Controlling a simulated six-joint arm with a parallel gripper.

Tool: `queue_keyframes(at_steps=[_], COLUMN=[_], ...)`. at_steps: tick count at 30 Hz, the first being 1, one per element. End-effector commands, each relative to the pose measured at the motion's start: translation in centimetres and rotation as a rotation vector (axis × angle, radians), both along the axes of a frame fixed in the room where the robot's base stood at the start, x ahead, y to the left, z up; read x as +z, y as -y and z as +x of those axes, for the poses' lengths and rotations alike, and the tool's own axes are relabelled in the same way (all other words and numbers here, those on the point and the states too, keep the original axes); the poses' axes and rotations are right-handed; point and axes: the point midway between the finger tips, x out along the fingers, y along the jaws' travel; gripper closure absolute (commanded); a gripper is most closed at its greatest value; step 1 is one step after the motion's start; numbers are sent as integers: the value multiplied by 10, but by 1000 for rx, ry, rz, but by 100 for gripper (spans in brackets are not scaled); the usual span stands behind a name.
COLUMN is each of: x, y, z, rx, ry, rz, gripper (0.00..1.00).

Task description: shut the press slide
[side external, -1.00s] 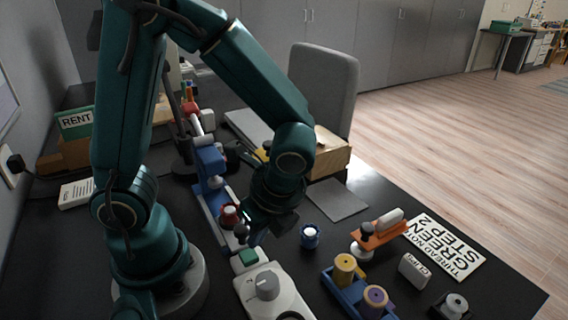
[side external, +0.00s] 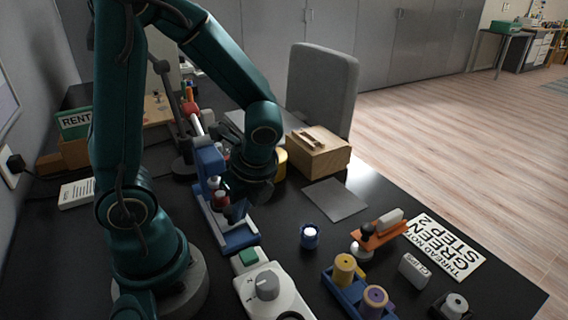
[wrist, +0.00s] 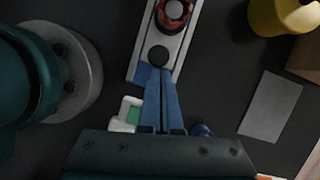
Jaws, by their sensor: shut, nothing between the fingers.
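The press (side external: 211,160) is a blue frame with a long blue base. Its pale slide (wrist: 147,42) runs along the base, bearing a red-rimmed round piece (wrist: 173,14) and a dark round knob (wrist: 158,55). In the side view the red piece (side external: 221,199) is close to the upright. Bare blue base shows at the near end of the track. My gripper (wrist: 160,71) is shut and empty, its tips over the track just on the near side of the knob. I cannot tell whether they touch it. In the side view my gripper (side external: 235,211) partly hides the slide.
A white device with a grey dial (side external: 267,286) and green button stands just in front of the press. A blue-collared piece (side external: 310,236), grey mat (side external: 336,199) and wooden box (side external: 318,151) lie to the right. A yellow object (wrist: 284,16) stands at upper right in the wrist view.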

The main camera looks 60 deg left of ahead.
Motion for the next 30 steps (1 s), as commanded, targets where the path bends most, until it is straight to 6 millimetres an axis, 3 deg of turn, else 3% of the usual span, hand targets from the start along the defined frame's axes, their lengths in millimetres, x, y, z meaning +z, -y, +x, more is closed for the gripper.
queue_keyframes(at_steps=[6,12,23,30], x=[0,0,0,0], y=[-24,-29,-28,-4], z=[-1,-2,-2,4], rx=[2,-4,-2,-7], ry=[-1,-3,-5,-2], rz=[2,5,6,0], gripper=[100,100,100,100])
